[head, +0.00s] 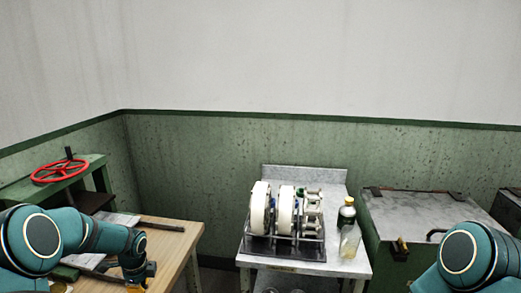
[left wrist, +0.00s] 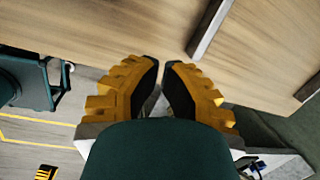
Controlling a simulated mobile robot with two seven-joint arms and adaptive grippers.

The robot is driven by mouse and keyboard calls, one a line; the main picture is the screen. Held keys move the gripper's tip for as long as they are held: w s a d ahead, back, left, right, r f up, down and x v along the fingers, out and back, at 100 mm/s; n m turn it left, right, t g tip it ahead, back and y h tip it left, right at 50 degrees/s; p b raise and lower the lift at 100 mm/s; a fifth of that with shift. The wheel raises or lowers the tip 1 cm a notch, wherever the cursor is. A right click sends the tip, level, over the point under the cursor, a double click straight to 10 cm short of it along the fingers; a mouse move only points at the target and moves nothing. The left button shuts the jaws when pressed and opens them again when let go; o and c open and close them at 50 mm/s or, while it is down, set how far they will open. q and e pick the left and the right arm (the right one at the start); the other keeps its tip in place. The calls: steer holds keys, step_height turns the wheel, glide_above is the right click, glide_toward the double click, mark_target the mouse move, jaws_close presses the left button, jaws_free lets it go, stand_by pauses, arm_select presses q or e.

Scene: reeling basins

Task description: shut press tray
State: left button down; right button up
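The press seems to be the green frame (head: 88,170) with a red handwheel (head: 60,172) at the left of the head view. Dark parts show below its top. I cannot clearly tell its tray apart. My left gripper (head: 137,284) is low over the wooden table (head: 183,240), to the right of and nearer than the press. In the left wrist view, the orange, black-padded fingers of this gripper (left wrist: 161,66) nearly meet at the tips, with nothing visibly held. My right gripper is out of view; only part of my right arm shows.
A dark bar (head: 160,226) lies on the wooden table, beside pale sheets (head: 118,219). A grey side table (head: 300,263) holds a device with white wheels (head: 260,207) and bottles (head: 348,241). A green cabinet (head: 405,215) stands at right. A floor gap separates the tables.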

arm_select(q)
steer(key=s+d+f+n+h, duration=0.2)
steer(key=s+d+f+n, duration=0.1)
steer(key=d, duration=0.4)
steer(key=s+d+f+n+h, duration=0.1)
steer(key=s+d+f+n, duration=0.15)
steer(key=d, duration=0.45)
steer(key=s+d+f+n+h, duration=0.2)
steer(key=s+d+f, duration=0.15)
steer(key=d, duration=0.25)
steer(key=s+d+f+n, duration=0.3)
steer(key=s+d+n, duration=0.7)
steer(key=s, duration=0.4)
steer(key=shift+s+t, duration=0.15)
steer(key=shift+t, duration=0.15)
steer(key=shift+d+n+h, duration=0.1)
steer(key=shift+n+h, duration=0.15)
steer(key=shift+h, duration=0.05)
